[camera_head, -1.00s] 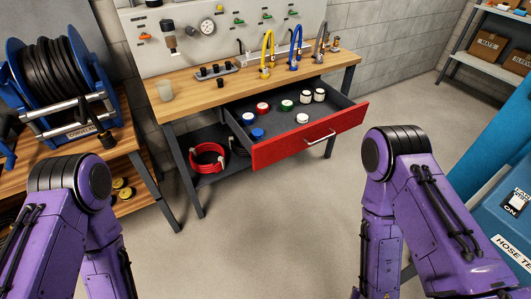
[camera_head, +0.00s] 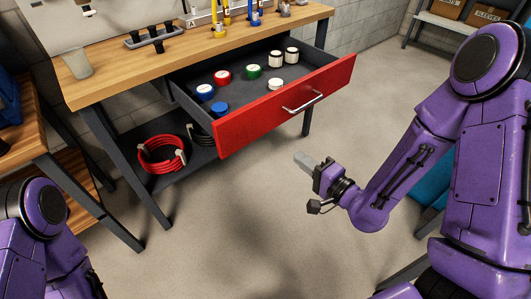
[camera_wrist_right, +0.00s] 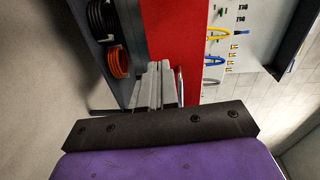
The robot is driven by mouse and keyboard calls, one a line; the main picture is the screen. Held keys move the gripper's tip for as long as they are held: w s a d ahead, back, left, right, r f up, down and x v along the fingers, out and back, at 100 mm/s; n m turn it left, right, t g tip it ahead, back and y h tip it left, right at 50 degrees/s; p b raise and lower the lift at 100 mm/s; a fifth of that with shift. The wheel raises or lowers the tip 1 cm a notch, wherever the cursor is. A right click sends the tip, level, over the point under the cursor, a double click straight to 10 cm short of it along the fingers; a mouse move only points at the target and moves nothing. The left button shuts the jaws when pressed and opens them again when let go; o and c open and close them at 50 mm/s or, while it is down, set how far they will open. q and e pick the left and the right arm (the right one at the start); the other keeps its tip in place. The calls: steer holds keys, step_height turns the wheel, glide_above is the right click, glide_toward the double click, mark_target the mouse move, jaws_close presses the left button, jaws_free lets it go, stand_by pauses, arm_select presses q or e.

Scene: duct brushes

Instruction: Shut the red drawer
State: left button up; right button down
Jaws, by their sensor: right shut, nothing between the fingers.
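The red drawer (camera_head: 285,108) is pulled out from under the wooden workbench, with its silver bar handle (camera_head: 302,102) on the front. Several capped jars stand inside it. My right gripper (camera_head: 303,160) is shut and empty, in front of and below the drawer front, apart from it in the head view. In the right wrist view the shut fingers (camera_wrist_right: 158,85) point toward the red front (camera_wrist_right: 172,30), with the handle (camera_wrist_right: 180,85) just right of them. My left gripper is out of view; only part of the left arm shows.
The wooden bench top (camera_head: 200,53) holds a cup (camera_head: 76,62), a dark rack (camera_head: 153,38) and several taps. A red hose coil (camera_head: 161,154) lies on the lower shelf. A second bench stands at left. The floor before the drawer is clear.

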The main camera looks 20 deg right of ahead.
mark_target(259, 124)
steer(key=shift+y, duration=0.5)
steer(key=x, duration=0.4)
steer(key=r+x, duration=0.1)
steer(key=x, duration=0.4)
steer(key=p+x, duration=0.1)
steer(key=x, duration=0.3)
steer(key=shift+w+a+r, duration=0.2)
steer(key=shift+a+r, duration=0.1)
steer(key=shift+r, duration=0.1)
steer(key=shift+w+a, duration=0.15)
steer(key=shift+w, duration=0.2)
steer(key=shift+w, duration=0.15)
